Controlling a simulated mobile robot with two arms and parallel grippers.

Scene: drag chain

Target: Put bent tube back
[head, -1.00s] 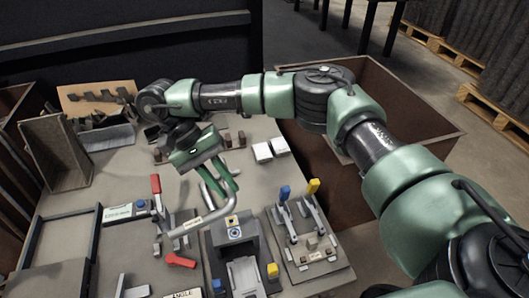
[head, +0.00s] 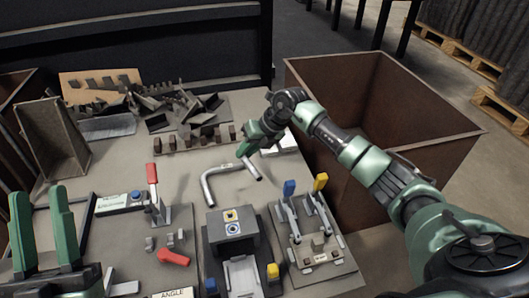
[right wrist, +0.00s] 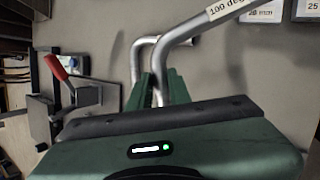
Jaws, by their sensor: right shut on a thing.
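The grey metal bent tube (head: 222,169) is at mid-table in the head view. In the right wrist view the tube (right wrist: 192,30) carries a "100 deg" label and runs to the upper right. My right gripper (head: 246,150) is shut on the tube; its green fingers (right wrist: 157,88) close around one leg. A second bent metal length (right wrist: 138,60) shows behind; I cannot tell whether it is a separate tube. Contact with the table is unclear. My left gripper (head: 39,198) is open and empty at the lower left.
A fixture with blue and yellow handles (head: 312,235) stands right of a grey block fixture (head: 232,240). A red-levered clamp (head: 153,190) is at left. Small brown blocks (head: 195,138) and dark brackets (head: 180,108) lie behind. A brown bin (head: 330,75) stands beyond the table's right edge.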

